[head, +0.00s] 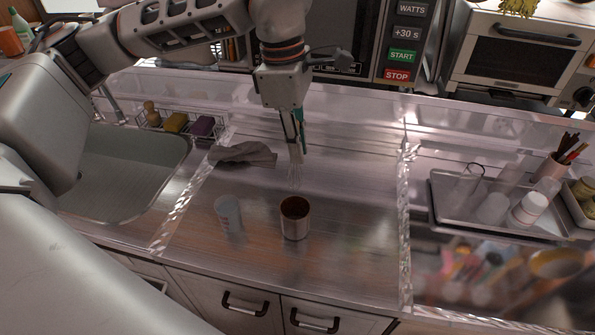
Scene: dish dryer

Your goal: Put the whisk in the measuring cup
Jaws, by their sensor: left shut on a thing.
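My left gripper (297,148) points down over the counter and is shut on the whisk (295,177). The whisk's thin wire end hangs below the fingers, and its upper part is hidden by them. In the picture the wire end is just above and behind a brown-and-metal open cup (295,222); whether they touch is unclear. A pale translucent cup (229,214), with faint marks like a measuring cup, stands upright to the left of the brown cup. Which of the two is the measuring cup is not certain. My right gripper is not in view.
A grey cloth (243,153) lies behind the cups. A sink (135,165) is at the left, with a wire rack of sponges behind it. A tray (450,212) with cups stands at the right. The counter (350,210) right of the brown cup is clear.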

